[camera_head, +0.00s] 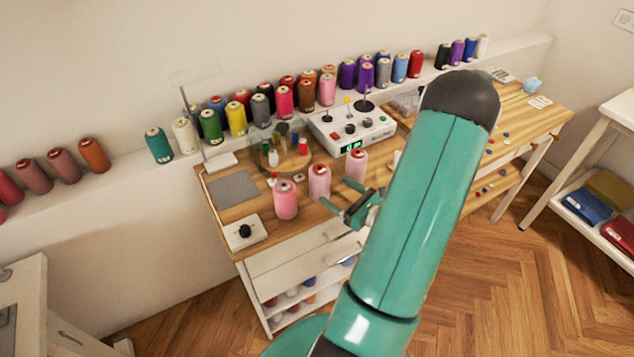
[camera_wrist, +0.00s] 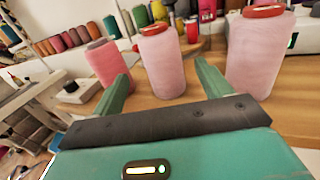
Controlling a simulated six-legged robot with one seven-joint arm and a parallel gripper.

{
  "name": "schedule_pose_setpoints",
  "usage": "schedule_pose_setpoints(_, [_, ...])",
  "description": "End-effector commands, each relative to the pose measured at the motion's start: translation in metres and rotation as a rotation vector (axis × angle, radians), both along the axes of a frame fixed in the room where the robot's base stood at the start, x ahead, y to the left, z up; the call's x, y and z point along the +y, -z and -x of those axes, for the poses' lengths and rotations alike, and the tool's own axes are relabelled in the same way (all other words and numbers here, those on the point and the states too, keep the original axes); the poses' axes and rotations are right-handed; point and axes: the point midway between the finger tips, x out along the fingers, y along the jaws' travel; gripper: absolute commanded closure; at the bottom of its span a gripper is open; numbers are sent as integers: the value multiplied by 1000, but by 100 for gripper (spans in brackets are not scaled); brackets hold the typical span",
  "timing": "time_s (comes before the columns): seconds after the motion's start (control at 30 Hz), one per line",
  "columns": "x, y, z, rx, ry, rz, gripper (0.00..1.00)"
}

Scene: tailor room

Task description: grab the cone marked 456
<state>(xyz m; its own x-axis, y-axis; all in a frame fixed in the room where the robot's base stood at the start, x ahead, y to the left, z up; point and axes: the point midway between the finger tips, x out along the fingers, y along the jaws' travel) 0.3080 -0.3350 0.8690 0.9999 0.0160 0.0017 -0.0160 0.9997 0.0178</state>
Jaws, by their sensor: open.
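Three pink thread cones stand upright in a row near the table's front edge: a left one (camera_head: 285,202), a middle one (camera_head: 319,184) and a right one (camera_head: 356,166). No number is legible on any of them, so I cannot tell which is marked 456. In the wrist view the left cone (camera_wrist: 107,66), middle cone (camera_wrist: 163,64) and right cone (camera_wrist: 259,55) are all ahead of the jaws. My gripper (camera_head: 334,192) is open and empty, at the front edge near the middle cone. In the wrist view the middle cone appears between my two fingers (camera_wrist: 163,77), beyond their tips.
A white control box (camera_head: 350,128) with knobs and a green display stands behind the cones. A grey mat (camera_head: 232,188) and a small white box with a black knob (camera_head: 245,232) lie to the left. Many coloured cones line the wall ledge (camera_head: 120,172).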

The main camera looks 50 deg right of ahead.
Motion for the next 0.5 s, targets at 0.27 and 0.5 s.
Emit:
schedule_pose_setpoints(0.27, [2, 0, -40, 0, -4, 0, 23])
schedule_pose_setpoints(0.5, [2, 2, -64, -1, -6, -1, 23])
